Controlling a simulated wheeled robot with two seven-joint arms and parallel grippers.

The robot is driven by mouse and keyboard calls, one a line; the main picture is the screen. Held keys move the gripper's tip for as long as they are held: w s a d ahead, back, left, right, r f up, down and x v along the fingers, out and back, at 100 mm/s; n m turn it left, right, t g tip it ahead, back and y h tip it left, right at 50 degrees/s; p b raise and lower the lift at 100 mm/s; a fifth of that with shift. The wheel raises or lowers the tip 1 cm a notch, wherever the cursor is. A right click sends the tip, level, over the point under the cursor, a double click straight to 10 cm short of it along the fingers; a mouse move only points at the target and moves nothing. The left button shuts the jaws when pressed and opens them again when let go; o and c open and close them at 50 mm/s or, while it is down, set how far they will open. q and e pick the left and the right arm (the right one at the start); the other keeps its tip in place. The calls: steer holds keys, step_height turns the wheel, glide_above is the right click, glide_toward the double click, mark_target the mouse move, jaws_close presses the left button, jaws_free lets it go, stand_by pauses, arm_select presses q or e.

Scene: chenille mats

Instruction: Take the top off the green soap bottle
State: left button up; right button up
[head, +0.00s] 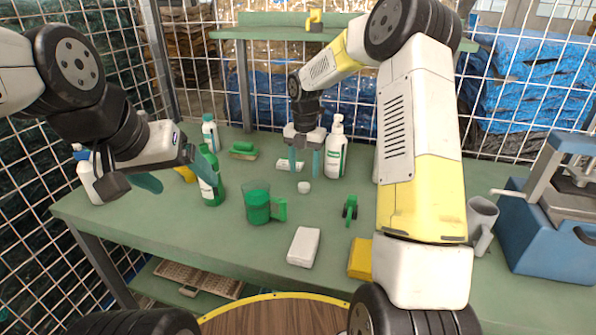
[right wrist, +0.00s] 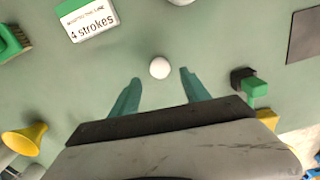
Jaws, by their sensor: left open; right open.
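The green soap bottle (head: 211,191) stands upright on the left part of the green table. My left gripper (head: 187,184) is open at the bottle, one finger in front of its upper part. The bottle's neck is partly hidden, so I cannot tell whether its top is on. A small round white piece (head: 304,187) lies on the table; I cannot tell if it is the bottle's top. My right gripper (head: 304,174) is open and empty, pointing down above it. In the right wrist view the white piece (right wrist: 159,68) appears just beyond and between the open fingertips.
A green measuring jug (head: 258,207) and white block (head: 303,247) stand nearer the front. A white pump bottle (head: 337,152) is right of my right gripper. A green brush (head: 243,150) lies behind. A blue machine (head: 548,245) and grey mug (head: 480,222) are at right.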

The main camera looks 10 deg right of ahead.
mark_target(304, 185)
steer(key=s+d+r+m+t, duration=0.2)
steer(key=s+r+m+t, duration=0.1)
steer(key=s+r+m, duration=1.3)
steer(key=s+d+r+m+t+y, duration=0.1)
steer(key=s+r+m+t+y, duration=0.1)
steer(key=s+m, duration=1.1)
steer(key=shift+s+d+r+m+t, duration=0.25)
steer(key=shift+s+m+t, duration=0.15)
steer(key=shift+s+t, duration=0.35)
